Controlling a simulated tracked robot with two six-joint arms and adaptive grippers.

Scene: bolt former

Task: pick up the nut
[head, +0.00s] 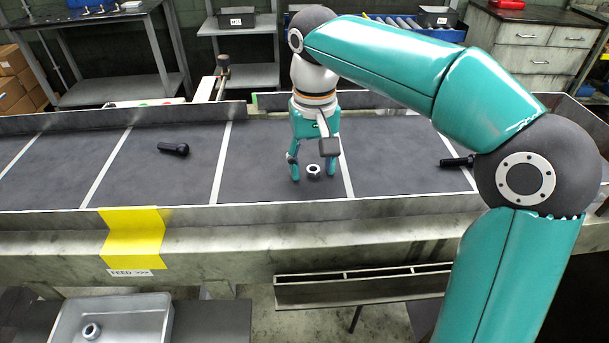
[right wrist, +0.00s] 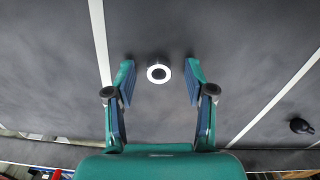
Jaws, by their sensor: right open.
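The nut (head: 314,169), a small pale ring with a dark hole, lies on the dark conveyor belt (head: 260,165). My right gripper (head: 313,176) is open and points down at the belt, with its two fingers on either side of the nut. In the right wrist view the nut (right wrist: 159,73) sits between the fingertips of the right gripper (right wrist: 160,68), with a gap on both sides. I cannot tell the exact height of the fingertips above the belt. My left gripper is not in view.
A dark bolt (head: 173,149) lies on the belt to the left, and another (head: 457,162) to the right, partly behind my arm. Raised walls (head: 230,215) edge the belt. A metal tray (head: 135,310) holding another nut (head: 91,331) stands below at front left.

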